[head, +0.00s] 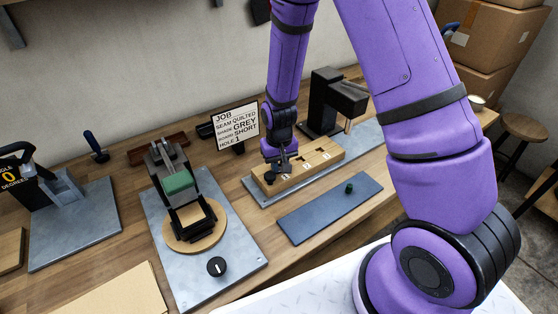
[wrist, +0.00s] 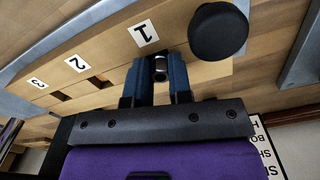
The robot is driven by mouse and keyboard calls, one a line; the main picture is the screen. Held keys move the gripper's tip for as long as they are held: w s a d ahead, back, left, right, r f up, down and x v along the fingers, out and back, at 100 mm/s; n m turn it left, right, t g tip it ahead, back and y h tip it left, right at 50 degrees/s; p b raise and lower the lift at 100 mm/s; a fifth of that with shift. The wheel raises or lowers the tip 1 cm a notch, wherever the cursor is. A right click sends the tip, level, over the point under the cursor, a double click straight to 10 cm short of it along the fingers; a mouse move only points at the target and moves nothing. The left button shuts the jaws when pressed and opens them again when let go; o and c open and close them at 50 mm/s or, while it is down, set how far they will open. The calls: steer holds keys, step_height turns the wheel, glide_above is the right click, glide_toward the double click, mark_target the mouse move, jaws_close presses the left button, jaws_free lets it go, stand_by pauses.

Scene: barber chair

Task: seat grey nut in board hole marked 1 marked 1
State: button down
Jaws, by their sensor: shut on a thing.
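The wooden board (head: 333,159) stands on a grey plate, with labels 1, 2 and 3 along it. In the wrist view the label 1 (wrist: 146,33) lies just beyond my fingertips. My gripper (head: 284,166) is low over the board's label 1 end. In the wrist view its two blue fingers (wrist: 160,75) are shut on a small grey nut (wrist: 160,66). The nut is in line with label 1, by the board's edge. The hole marked 1 is hidden by the fingers and nut, so I cannot tell whether the nut is in it. Dark openings show by labels 2 and 3.
A black knob (wrist: 217,31) is on the board close to my fingers. A job sign (head: 236,128) reads grey and hole 1. A black press-like stand (head: 325,100) is behind the board.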

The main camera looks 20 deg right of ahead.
steer(key=shift+s+f, duration=0.15)
steer(key=shift+f, duration=0.2)
steer(key=shift+s+f, duration=0.25)
steer(key=shift+f, duration=0.05)
steer(key=c, duration=1.1)
jaws_free()
steer(key=shift+c, duration=0.2)
steer(key=shift+o, duration=0.5)
step_height(320, 180, up, 14)
steer(key=shift+w+f, duration=0.25)
steer(key=shift+w, duration=0.1)
steer(key=s+d+r+t, duration=0.15)
steer(key=s+r, duration=0.25)
steer(key=r, duration=0.5)
steer(key=s+d+r+t, duration=0.15)
steer(key=s+r, duration=0.25)
steer(key=r, duration=0.4)
steer(key=s+d+r+t, duration=0.1)
steer(key=s+d+r, duration=0.1)
steer(key=s+r, duration=0.3)
steer(key=s+d+r+t, duration=0.1)
steer(key=s+r, duration=0.3)
steer(key=s, duration=0.7)
steer(key=shift+d+r, duration=0.4)
steer(key=shift+d, duration=0.05)
steer(key=shift+w, duration=0.1)
